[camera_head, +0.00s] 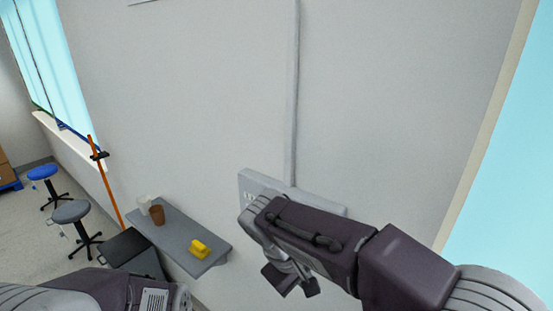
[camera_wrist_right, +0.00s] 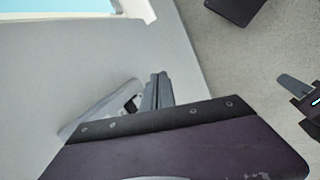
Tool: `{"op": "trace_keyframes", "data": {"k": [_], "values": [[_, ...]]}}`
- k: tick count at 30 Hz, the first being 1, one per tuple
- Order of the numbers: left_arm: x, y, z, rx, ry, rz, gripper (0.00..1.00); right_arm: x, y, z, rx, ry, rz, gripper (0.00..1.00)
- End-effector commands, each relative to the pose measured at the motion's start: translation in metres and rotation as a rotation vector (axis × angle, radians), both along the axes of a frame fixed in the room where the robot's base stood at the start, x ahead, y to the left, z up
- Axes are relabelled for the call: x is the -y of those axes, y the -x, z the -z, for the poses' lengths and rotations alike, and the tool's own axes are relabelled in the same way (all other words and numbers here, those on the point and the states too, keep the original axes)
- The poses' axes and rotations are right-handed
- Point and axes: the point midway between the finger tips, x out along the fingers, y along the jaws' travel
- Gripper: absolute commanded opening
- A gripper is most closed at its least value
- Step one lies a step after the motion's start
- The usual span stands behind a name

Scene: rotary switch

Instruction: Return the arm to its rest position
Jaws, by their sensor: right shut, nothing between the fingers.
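A light grey switch box (camera_head: 257,182) is fixed to the wall, with a conduit rising from its top. My right arm hides most of its front, so the rotary knob's position cannot be told. In the right wrist view the box (camera_wrist_right: 100,108) shows in part behind my gripper's body. My right gripper (camera_head: 291,282) is below and in front of the box in the head view. Its fingers (camera_wrist_right: 158,90) are together and hold nothing. My left arm shows at the bottom left of the head view; its fingers are out of frame.
A grey wall shelf (camera_head: 176,231) carries a yellow object (camera_head: 200,248), a brown cup (camera_head: 157,214) and a white cup (camera_head: 143,204). An orange pole (camera_head: 105,180) and two stools, blue (camera_head: 43,172) and grey (camera_head: 70,211), stand at left. The upper wall is clear.

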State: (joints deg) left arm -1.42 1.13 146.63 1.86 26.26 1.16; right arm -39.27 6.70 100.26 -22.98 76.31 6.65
Motion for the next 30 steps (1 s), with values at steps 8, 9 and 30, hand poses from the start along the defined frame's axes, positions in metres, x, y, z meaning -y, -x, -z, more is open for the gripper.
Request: {"op": "trace_keyframes", "data": {"k": [8,9,30], "values": [[0.0,0.001,0.054,-0.001,0.0,0.0,0.34,0.089,0.021,0.103,-0.11,-0.049,0.296,0.0],[0.0,0.001,0.064,-0.001,0.0,0.0,0.34,0.101,0.029,0.125,-0.127,-0.073,0.351,0.0],[0.0,0.001,0.094,0.0,0.0,0.0,0.34,0.115,0.073,0.258,-0.002,-0.433,0.676,0.0]]}}
